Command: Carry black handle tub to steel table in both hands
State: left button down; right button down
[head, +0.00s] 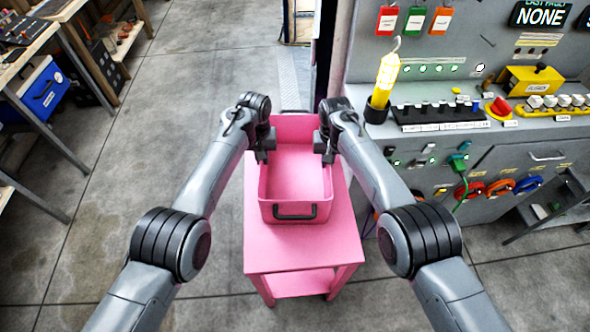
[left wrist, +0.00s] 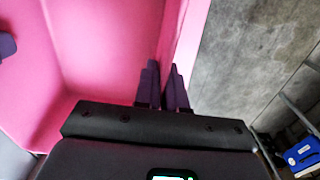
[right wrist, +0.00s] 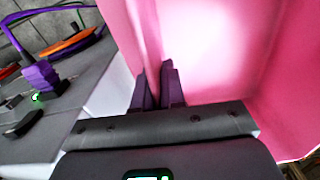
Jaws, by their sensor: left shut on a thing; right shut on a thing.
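The tub (head: 295,212) is a pink open box with a black handle (head: 295,213) on its near end. It is over the top of a pink table (head: 290,255); whether it rests on it or is slightly raised I cannot tell. The tub looks empty and level. My left gripper (head: 263,153) is shut on the tub's left wall, one finger on each side, as the left wrist view (left wrist: 163,72) shows. My right gripper (head: 328,153) is shut on the right wall, also seen in the right wrist view (right wrist: 157,75). No table is clearly identifiable as steel.
A grey control panel (head: 480,160) with switches, coloured plugs and a yellow lamp (head: 384,78) stands close on the right. Workbenches and a blue box (head: 42,88) are at the left. Grey floor (head: 150,140) is clear between the left benches and the pink table.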

pick_arm(q)
jog(key=shift+r, duration=0.1)
pick_arm(e)
jog(key=shift+r, duration=0.1)
